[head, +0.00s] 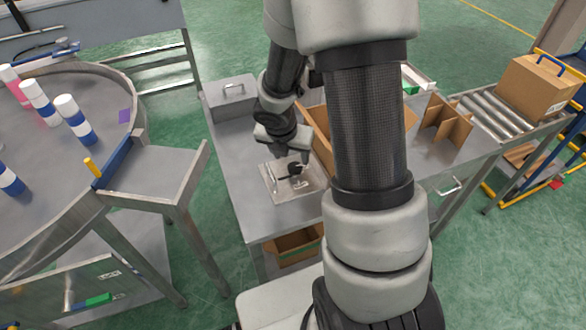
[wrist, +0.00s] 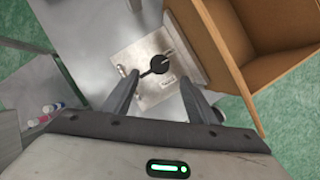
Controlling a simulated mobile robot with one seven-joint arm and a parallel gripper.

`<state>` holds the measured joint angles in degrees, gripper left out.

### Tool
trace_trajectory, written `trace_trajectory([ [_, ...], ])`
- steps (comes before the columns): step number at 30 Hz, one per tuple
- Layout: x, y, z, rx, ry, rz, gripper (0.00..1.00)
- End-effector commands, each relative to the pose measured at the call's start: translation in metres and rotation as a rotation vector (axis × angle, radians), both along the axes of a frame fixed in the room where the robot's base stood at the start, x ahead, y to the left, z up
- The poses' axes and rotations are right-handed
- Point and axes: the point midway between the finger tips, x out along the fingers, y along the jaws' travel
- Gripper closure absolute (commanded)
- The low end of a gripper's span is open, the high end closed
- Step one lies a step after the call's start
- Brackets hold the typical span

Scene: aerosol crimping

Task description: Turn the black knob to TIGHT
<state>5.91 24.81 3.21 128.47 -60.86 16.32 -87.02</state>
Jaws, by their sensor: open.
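The black knob (wrist: 160,64) is round with a short pointer arm. It sits on a light metal plate (wrist: 155,92) and shows between my open fingers in the wrist view. In the head view the knob (head: 295,168) is partly under my gripper (head: 290,150), which hangs just above the plate (head: 278,190). My gripper also shows in the wrist view (wrist: 155,95), its fingers apart and nothing between them in contact. Any lettering on the plate is too small to read, so I cannot tell which mark the pointer faces.
An open cardboard box (wrist: 235,45) stands right beside the plate. A grey metal box with a handle (head: 232,97) is behind it on the bench. A round table (head: 70,130) with several blue-and-white cans is at the left. Bare bench (head: 270,220) lies in front of the plate.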

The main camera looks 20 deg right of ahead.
Motion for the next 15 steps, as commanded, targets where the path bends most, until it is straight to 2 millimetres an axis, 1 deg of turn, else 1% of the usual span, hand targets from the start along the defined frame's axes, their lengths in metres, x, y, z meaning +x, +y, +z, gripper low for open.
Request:
trace_trajectory([
  [1,0.004,-0.002,-0.017,0.0,0.001,0.001,0.48],
  [6,0.014,-0.01,-0.047,0.001,0.001,0.0,0.48],
  [9,0.018,-0.015,-0.06,-0.001,0.001,0.0,0.48],
  [15,0.024,-0.019,-0.073,0.0,0.0,-0.001,0.48],
])
